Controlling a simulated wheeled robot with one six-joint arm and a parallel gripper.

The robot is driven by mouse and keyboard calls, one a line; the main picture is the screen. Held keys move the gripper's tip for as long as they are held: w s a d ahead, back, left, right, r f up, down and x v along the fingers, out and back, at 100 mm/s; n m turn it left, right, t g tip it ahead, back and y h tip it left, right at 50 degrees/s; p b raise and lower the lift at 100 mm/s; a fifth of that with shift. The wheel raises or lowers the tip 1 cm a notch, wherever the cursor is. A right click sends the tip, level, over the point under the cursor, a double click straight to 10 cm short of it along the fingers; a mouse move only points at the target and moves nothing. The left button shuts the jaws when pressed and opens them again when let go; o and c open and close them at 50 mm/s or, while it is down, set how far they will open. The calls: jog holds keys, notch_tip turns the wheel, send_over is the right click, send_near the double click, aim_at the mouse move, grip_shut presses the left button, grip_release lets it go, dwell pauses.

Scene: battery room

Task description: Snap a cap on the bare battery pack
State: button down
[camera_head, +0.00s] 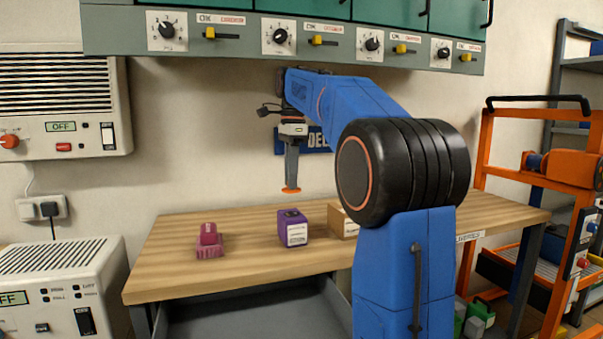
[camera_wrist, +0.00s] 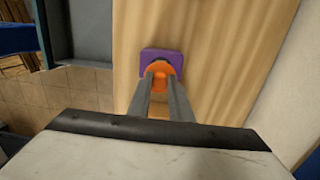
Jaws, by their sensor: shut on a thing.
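My gripper (camera_head: 291,180) is shut on an orange cap (camera_head: 291,190) and points straight down above the workbench. The wrist view shows the orange cap (camera_wrist: 160,70) between the fingertips of my gripper (camera_wrist: 161,85). A purple battery pack (camera_head: 293,229) with a white label stands upright on the bench, apart from and below the cap. No cap shows on its top. In the wrist view the purple pack (camera_wrist: 148,53) lies behind the orange cap, which hides part of it.
A pink block with a raised part (camera_head: 209,243) sits left on the wooden workbench (camera_head: 165,270). A cardboard box (camera_head: 341,222) stands right of the pack, partly hidden by my arm. A green-doored cabinet (camera_head: 230,32) hangs above. Bench between pink block and pack is clear.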

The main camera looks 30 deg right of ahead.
jog(key=shift+d+f, duration=0.1)
jog(key=shift+f, duration=3.1)
jog(key=shift+f, duration=0.15)
jog(key=c, duration=1)
grip_release()
jog(key=shift+c, duration=0.2)
jog(key=shift+r, duration=3.55)
